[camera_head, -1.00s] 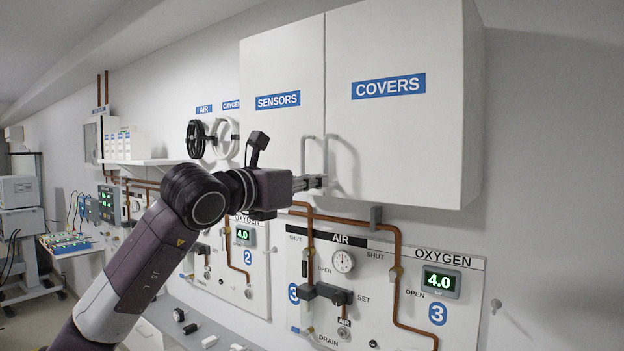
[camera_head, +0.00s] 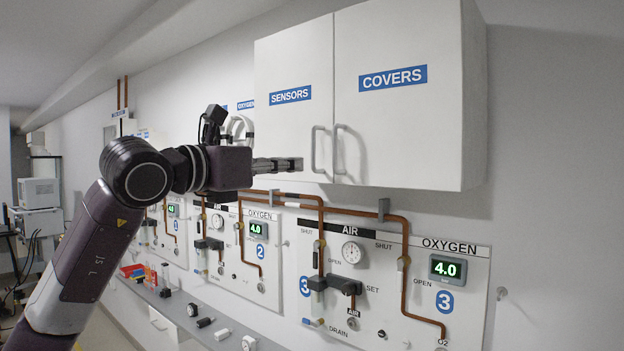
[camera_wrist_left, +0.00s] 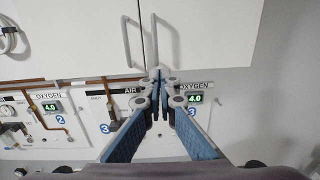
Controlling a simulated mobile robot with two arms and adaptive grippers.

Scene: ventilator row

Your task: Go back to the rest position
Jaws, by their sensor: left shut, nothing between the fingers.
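My left gripper (camera_head: 290,164) is shut and empty. In the head view it shows in front of the wall cabinet (camera_head: 400,130), just left of its two door handles, pointing right. In the left wrist view the gripper's fingertips (camera_wrist_left: 159,78) meet below the cabinet handles (camera_wrist_left: 140,42), with no contact that I can make out. Both cabinet doors, labelled SENSORS and COVERS, are shut. My right gripper is in neither view.
Below the cabinet, gas panels (camera_head: 385,235) carry copper pipes, gauges and valves on the wall. A narrow shelf (camera_head: 185,312) with small parts runs along beneath them. A wall hook (camera_head: 501,293) sits at the right. The wall right of the cabinet is bare.

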